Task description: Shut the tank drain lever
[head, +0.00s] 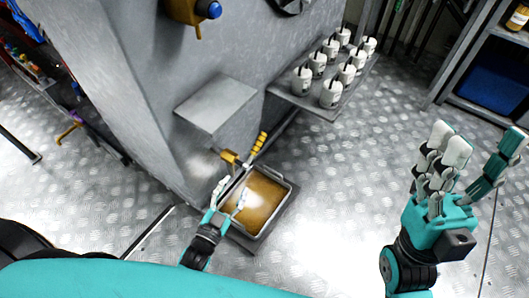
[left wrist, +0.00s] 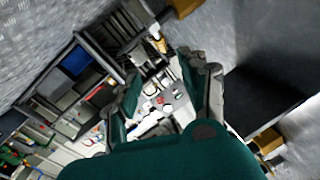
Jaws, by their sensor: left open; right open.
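The tank drain lever (head: 260,144) is a yellow ribbed handle on a brass valve (head: 230,157) low on the side of the grey tank (head: 135,75). The lever points up and to the right, away from the valve body. My left gripper (head: 231,190) is open and empty, over the drip tray just below the valve, apart from the lever. It also shows open in the left wrist view (left wrist: 162,78), where I cannot clearly make out the lever. My right gripper (head: 482,148) is open and empty at the right, well away from the tank.
A drip tray (head: 287,194) with brown liquid sits under the valve. A grey ledge (head: 215,103) juts from the tank above it. A shelf (head: 318,106) holds several white canisters (head: 331,94). A rack with a blue bin (head: 492,90) stands right. The floor between is clear.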

